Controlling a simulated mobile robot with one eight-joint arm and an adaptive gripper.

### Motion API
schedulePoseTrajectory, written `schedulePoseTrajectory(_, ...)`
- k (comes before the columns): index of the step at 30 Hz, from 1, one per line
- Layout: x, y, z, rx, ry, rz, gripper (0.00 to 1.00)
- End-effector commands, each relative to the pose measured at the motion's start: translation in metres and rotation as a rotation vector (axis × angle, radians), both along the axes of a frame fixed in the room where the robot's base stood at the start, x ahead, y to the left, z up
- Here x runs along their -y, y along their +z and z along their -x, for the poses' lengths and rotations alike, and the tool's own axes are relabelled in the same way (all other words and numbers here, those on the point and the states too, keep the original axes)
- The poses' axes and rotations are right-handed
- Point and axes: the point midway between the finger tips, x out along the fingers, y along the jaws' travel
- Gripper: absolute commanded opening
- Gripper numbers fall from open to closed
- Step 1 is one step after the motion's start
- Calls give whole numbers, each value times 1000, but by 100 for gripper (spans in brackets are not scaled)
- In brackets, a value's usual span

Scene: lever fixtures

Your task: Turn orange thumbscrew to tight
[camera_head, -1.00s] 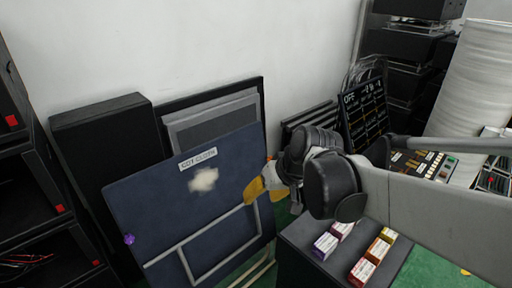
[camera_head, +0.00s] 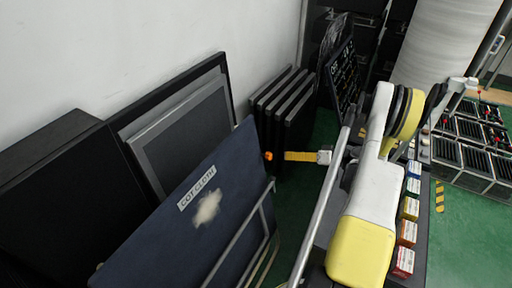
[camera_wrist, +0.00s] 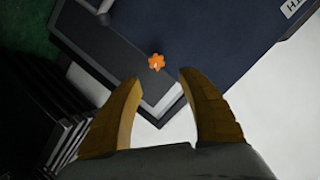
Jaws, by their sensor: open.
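The orange thumbscrew (camera_head: 268,156) shows at the right edge of the blue "COT CLOTH" panel (camera_head: 235,172). In the wrist view the thumbscrew (camera_wrist: 156,62) is a small lobed knob with a white mark on its face, near the border of the dark blue panel (camera_wrist: 215,35). My gripper (camera_wrist: 160,78) has its two yellow fingers spread and empty. The thumbscrew lies just beyond and between the fingertips in that picture, with no contact seen. In the head view my gripper (camera_head: 288,156) is just right of the thumbscrew, pointing left at it.
Grey and black framed panels (camera_head: 185,125) lean on the wall behind the blue panel. Several dark slabs (camera_head: 285,105) stand just behind my gripper. A metal tube frame (camera_head: 240,235) leans at the blue panel's front. Small coloured boxes (camera_head: 409,207) line the dark surface at right.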

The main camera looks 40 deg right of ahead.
Motion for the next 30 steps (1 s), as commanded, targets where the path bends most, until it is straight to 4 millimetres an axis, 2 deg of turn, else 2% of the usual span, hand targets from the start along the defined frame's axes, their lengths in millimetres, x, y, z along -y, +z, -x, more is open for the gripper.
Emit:
schedulePoseTrajectory(2, 4, -7, 6, 18, -4, 0, 48)
schedulePoseTrajectory(5, 3, -11, 5, 28, -3, 0, 48)
schedulePoseTrajectory(19, -34, -37, -67, 25, -1, 0, 48)
schedulePoseTrajectory(24, -41, -41, -81, 25, -3, 0, 48)
schedulePoseTrajectory(30, -42, -41, -84, 25, -5, -1, 48)
